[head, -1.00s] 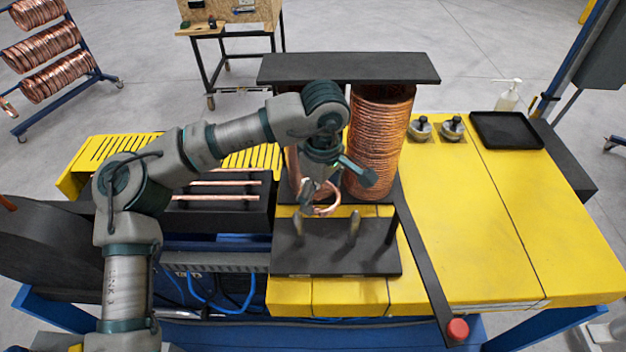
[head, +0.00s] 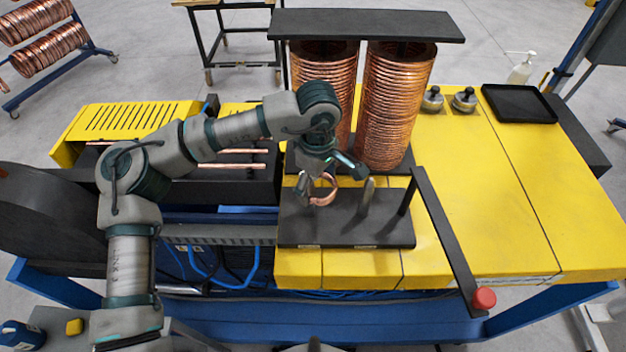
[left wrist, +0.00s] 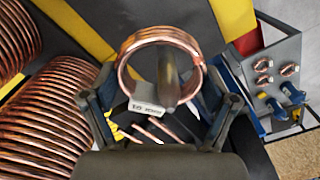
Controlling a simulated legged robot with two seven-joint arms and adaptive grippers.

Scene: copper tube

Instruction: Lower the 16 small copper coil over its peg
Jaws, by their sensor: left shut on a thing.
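The small copper coil (head: 323,190) is a ring held upright-tilted below my left gripper (head: 325,172), which is shut on it. In the left wrist view the coil (left wrist: 160,37) sits between the gripper's fingers, with a white label marked 16 at its lower side. A grey rounded peg (left wrist: 168,75) shows through the ring; I cannot tell whether the coil is around it or above it. In the head view the coil and gripper mostly hide that left peg. A middle peg (head: 367,195) and a dark right peg (head: 405,196) stand bare on the black plate (head: 345,233).
Two tall copper coil stacks (head: 398,100) stand just behind the plate under a black top board (head: 365,25). A black bar with a red knob (head: 484,298) runs along the right.

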